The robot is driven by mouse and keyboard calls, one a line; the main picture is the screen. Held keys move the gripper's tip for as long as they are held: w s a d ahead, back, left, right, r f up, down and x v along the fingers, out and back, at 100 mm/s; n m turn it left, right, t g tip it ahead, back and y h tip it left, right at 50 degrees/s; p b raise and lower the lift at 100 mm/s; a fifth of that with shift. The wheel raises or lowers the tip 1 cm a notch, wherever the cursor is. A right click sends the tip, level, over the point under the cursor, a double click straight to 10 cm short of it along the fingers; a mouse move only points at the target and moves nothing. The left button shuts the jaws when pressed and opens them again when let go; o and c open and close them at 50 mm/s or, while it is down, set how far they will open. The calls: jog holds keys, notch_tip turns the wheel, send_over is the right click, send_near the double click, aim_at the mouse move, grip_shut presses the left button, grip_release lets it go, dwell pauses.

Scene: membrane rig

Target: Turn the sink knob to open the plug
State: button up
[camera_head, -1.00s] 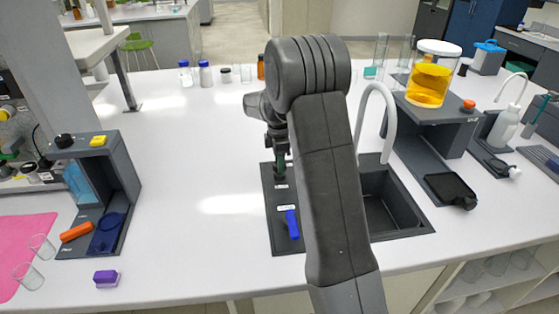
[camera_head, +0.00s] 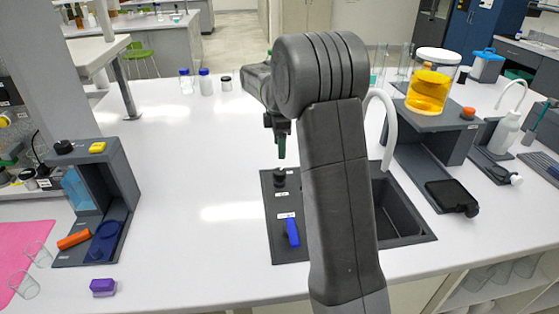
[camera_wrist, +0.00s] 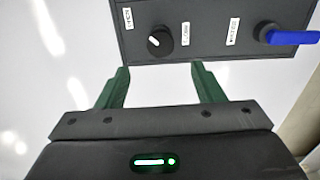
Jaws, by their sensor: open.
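The sink knob (camera_head: 279,177) is a small black round knob on the dark panel (camera_head: 271,207) at the sink's left side. In the wrist view the knob (camera_wrist: 159,43) has a white mark and small white labels on either side. My gripper (camera_head: 281,152) is above the knob, pointing down. In the wrist view its two green fingers (camera_wrist: 161,72) are spread apart and empty, with the knob beyond the gap between their tips. The fingers look clear of the knob. The sink basin (camera_head: 403,214) is partly hidden by my arm, and I cannot see the plug.
A blue lever (camera_head: 292,232) sits on the same panel, nearer the front edge. A white faucet (camera_head: 388,110) rises behind the sink. A stand with a yellow-filled jar (camera_head: 428,92) is to the right.

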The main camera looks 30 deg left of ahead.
notch_tip(320, 180, up, 5)
send_over(280, 171)
jog(key=shift+a+f, duration=0.1)
jog(key=shift+f, duration=0.1)
jog(key=shift+f, duration=0.1)
notch_tip(280, 171, down, 14)
jog(key=shift+r+p, duration=0.15)
jog(key=shift+p, duration=0.35)
jog(key=shift+r, duration=0.15)
